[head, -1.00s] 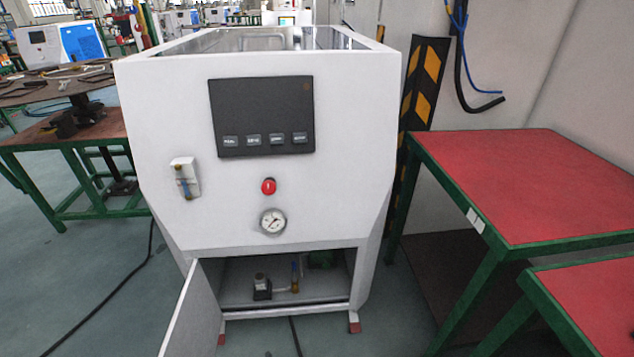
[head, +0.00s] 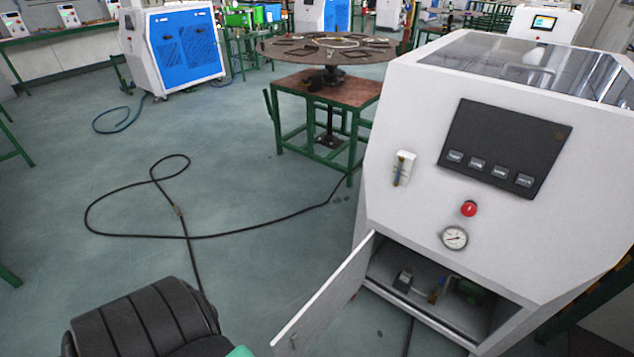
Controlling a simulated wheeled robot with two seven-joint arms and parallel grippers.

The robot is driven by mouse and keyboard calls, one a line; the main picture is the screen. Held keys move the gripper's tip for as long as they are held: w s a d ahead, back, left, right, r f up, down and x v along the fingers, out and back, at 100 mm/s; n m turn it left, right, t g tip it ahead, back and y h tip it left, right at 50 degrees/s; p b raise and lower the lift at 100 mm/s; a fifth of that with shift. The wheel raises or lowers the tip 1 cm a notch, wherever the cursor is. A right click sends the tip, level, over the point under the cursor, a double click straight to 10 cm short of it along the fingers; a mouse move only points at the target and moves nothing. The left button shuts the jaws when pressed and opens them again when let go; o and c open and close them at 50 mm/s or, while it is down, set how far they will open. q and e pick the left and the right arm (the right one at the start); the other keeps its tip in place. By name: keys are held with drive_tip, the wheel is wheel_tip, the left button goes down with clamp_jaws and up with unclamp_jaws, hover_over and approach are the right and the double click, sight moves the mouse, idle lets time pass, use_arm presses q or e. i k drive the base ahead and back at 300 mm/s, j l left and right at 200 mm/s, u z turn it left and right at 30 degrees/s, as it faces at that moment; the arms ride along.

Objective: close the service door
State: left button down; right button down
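The white gas generator (head: 425,190) stands at the right in the head view. Its service door (head: 325,298) is a white panel at the lower front, hinged at the left side of the opening. It stands wide open, swung out toward me. The open compartment (head: 425,285) shows small fittings and a green part inside. Neither gripper shows in the view.
A black hose (head: 150,236) lies looped on the floor left of the generator. A green-framed table (head: 325,95) with a round top stands behind it. A blue and white machine (head: 180,50) stands far left.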

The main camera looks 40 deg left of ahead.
sight(310, 323)
drive_tip(key=k+j+z, duration=0.2)
drive_tip(key=j, duration=0.4)
drive_tip(key=k+j+z, duration=0.2)
drive_tip(key=k+j, duration=0.2)
drive_tip(key=j, duration=0.15)
drive_tip(key=k+j+z, duration=0.15)
drive_tip(key=k+j, duration=0.2)
drive_tip(key=i+j+z, duration=0.15)
drive_tip(key=j, duration=0.6)
drive_tip(key=j+z, duration=0.15)
drive_tip(key=j, duration=0.55)
